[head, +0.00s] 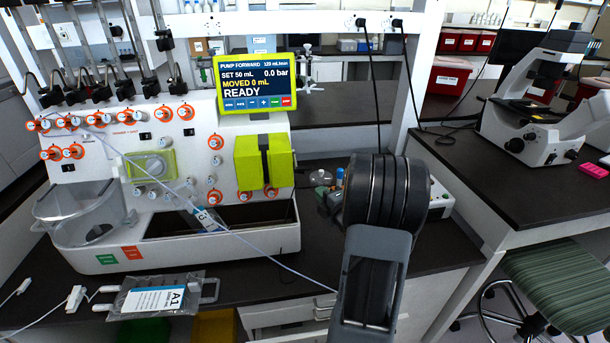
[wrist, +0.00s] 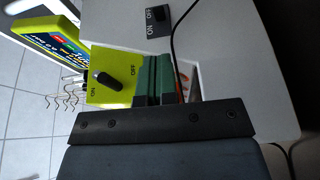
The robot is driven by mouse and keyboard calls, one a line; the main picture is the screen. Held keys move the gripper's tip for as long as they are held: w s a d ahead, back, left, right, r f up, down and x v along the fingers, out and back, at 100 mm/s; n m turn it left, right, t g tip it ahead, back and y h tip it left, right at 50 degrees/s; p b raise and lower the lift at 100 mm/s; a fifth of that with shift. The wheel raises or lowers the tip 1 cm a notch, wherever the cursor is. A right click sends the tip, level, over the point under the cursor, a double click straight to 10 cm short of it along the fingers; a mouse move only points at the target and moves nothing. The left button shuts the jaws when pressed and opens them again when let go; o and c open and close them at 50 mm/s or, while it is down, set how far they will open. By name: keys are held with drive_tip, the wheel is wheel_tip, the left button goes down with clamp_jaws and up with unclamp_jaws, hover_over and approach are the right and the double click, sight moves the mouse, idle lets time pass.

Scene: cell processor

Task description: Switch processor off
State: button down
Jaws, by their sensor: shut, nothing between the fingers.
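The white cell processor (head: 190,220) stands on the dark bench at left in the head view. Its lime-framed screen (head: 256,86) is lit and reads READY. In the wrist view, a lime panel (wrist: 100,64) on the processor carries a black knob (wrist: 110,81) between ON and OFF labels; I cannot tell which one it points at. A small black rocker switch (wrist: 159,21) marked OFF and ON sits on the white casing above. My gripper (wrist: 157,68) is shut and empty, beside the lime panel, right of the knob. In the head view my arm hides the gripper.
A labelled bag (head: 160,298) lies at the bench's front left. A thin tube runs across the bench front. A black cable (wrist: 178,40) hangs close to my fingers. A microscope (head: 540,110) stands on the right bench, with a striped stool (head: 560,285) below.

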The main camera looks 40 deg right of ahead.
drive_tip(key=shift+r, duration=0.1)
idle(0.3)
drive_tip(key=w+p, duration=0.2)
drive_tip(key=w, duration=0.8)
drive_tip(key=shift+d, duration=0.4)
drive_tip(key=shift+w+n+y+b, duration=0.1)
drive_tip(key=shift+n+y+b, duration=0.2)
drive_tip(key=shift+n+b, duration=0.15)
